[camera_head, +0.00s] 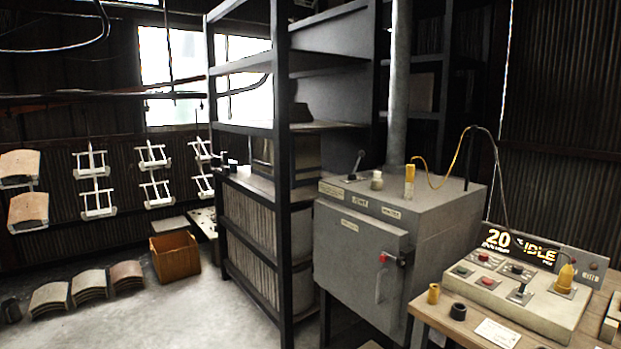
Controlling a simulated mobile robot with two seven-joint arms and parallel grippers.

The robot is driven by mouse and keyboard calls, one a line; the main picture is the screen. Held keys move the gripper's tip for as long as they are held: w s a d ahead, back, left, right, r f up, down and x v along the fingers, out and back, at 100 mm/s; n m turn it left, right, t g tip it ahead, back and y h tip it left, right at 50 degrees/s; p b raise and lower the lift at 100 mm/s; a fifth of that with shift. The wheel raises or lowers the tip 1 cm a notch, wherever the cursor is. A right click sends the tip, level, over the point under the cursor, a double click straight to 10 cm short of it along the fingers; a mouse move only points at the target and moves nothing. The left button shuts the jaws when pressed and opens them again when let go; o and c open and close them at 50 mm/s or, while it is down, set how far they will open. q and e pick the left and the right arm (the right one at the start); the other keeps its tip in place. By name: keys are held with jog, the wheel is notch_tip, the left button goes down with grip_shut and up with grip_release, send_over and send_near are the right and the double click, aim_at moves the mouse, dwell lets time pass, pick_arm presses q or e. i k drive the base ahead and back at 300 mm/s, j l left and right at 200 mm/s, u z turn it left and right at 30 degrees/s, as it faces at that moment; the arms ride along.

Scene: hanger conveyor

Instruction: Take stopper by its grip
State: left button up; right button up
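No part in view is clearly marked as the stopper. A cream cylindrical piece (377,181) stands upright on top of the grey cabinet (448,190). To its right stands a yellow upright grip-like piece (410,174) with a yellow cable running off it. On the bench a short yellow cylinder (434,293) and a black one (458,311) stand at the panel's left. Neither of my grippers is in view.
The wooden bench (440,318) is at the lower right, with a white card (497,333) on it. A dark shelf rack (282,150) stands left of the cabinet. A brown bin (175,257) and stacked curved plates (88,285) are on the floor. White hangers (95,180) hang at left.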

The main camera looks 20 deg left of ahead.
aim_at(378, 175)
jog(key=u, duration=0.35)
jog(key=z, duration=0.4)
jog(key=i+j+z, duration=0.2)
jog(key=z, duration=0.2)
jog(key=i+j+z, duration=0.15)
jog(key=j+z, duration=0.3)
jog(key=i+j+z, duration=0.15)
jog(key=j, duration=0.35)
jog(key=i+j+z, duration=0.1)
jog(key=j, duration=0.35)
jog(key=i+j, duration=0.1)
jog(key=j, duration=0.7)
jog(key=i+j, duration=0.15)
jog(key=j, duration=0.3)
jog(key=z, duration=0.05)
